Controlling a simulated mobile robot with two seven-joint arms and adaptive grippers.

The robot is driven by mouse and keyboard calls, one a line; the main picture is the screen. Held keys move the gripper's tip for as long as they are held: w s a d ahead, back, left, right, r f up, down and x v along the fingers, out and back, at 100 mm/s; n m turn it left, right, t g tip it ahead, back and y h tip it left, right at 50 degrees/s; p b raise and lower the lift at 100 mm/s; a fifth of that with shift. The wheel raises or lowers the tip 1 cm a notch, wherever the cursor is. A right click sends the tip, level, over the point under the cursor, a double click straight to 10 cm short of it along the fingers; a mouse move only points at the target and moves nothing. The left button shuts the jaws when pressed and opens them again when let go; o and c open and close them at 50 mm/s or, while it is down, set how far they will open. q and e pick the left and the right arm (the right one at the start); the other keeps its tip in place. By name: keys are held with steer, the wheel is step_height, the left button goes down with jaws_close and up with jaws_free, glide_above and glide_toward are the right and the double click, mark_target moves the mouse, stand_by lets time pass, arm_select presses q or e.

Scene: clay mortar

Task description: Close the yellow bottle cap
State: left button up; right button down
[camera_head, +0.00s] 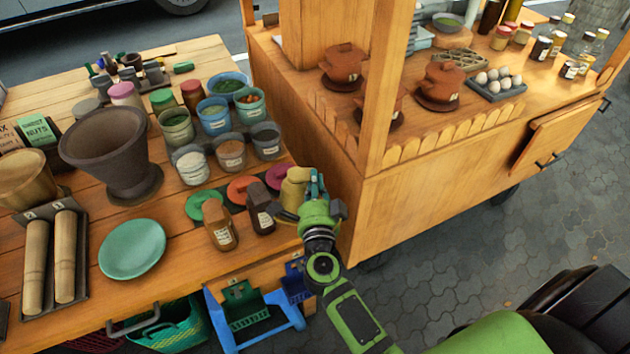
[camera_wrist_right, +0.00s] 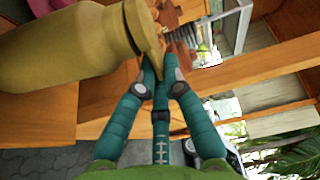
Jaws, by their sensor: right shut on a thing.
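The yellow bottle (camera_head: 292,192) stands at the table's right edge on a yellow round mat (camera_head: 286,216). In the right wrist view the bottle (camera_wrist_right: 65,48) lies across the upper left, with its wide yellow cap (camera_wrist_right: 142,28) toward the fingers. My right gripper (camera_head: 316,186) is just right of the bottle top. Its teal fingers (camera_wrist_right: 161,72) are closed together on the thin edge of the cap. Whether the cap sits fully flat on the bottle is hard to tell. My left gripper is not in view.
Two brown bottles (camera_head: 218,225) stand left of the yellow bottle, near green, red and purple mats. Several small pots (camera_head: 214,115) stand behind. A wooden cart (camera_head: 430,190) with a post stands close on the right. A blue-framed rack (camera_head: 250,315) is below the table edge.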

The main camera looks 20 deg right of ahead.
steer(key=c, duration=1.4)
jaws_free()
steer(key=shift+r, duration=0.1)
steer(key=shift+s, duration=0.1)
steer(key=v, duration=1.2)
